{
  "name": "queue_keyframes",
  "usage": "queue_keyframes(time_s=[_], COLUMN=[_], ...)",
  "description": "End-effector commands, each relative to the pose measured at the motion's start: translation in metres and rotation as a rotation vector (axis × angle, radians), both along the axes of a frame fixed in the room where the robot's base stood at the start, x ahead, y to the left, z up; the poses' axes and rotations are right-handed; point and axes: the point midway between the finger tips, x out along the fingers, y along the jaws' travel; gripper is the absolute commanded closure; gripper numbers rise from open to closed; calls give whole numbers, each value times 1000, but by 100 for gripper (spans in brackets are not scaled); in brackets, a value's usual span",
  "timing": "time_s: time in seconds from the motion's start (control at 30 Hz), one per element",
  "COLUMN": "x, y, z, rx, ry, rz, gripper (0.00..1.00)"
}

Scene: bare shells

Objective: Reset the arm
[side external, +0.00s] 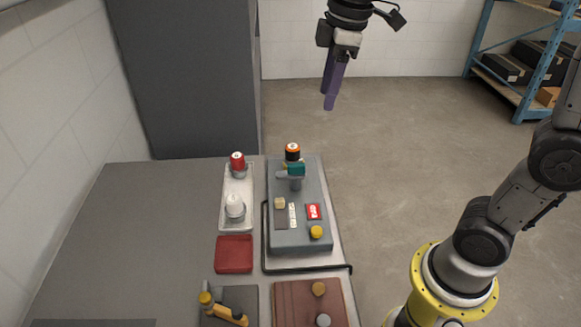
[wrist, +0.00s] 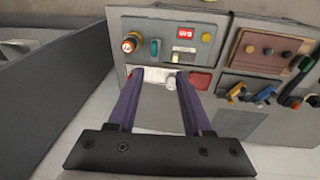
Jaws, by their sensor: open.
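My gripper (side external: 332,90) is in the upper middle of the side view, raised above and behind the table, with its purple fingers pointing down. In the wrist view my gripper (wrist: 158,75) shows its two fingers apart with nothing held between them. Nothing on the table touches the fingers in the side view. In the wrist view the fingertips overlap the white tray only in the picture.
A grey panel (side external: 291,236) carries knobs, a red display and a teal-handled part. Left of it a white tray (side external: 229,212) holds a red-topped and a white piece. A red block (side external: 234,254) and a brown board (side external: 290,296) lie nearer. A tall dark cabinet (side external: 185,80) stands behind.

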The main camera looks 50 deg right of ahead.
Motion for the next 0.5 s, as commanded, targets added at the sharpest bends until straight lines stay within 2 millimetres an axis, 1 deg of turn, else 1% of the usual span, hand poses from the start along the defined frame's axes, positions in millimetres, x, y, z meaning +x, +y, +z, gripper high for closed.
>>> queue_keyframes(time_s=[0.03, 0.13, 0.23, 0.3, 0.37, 0.4, 0.5], x=[-23, -61, -98, -122, -140, -149, -165], y=[-1, -3, -5, -6, -6, -6, -7], z=[6, 8, -1, -13, -25, -34, -57], rx=[7, 27, 59, 89, 115, 135, 179], ry=[-39, -108, -174, -218, -249, -265, -288], rz=[-31, -114, -217, -302, -373, -422, -535], gripper=[50, 50, 50, 50, 50, 50, 50])
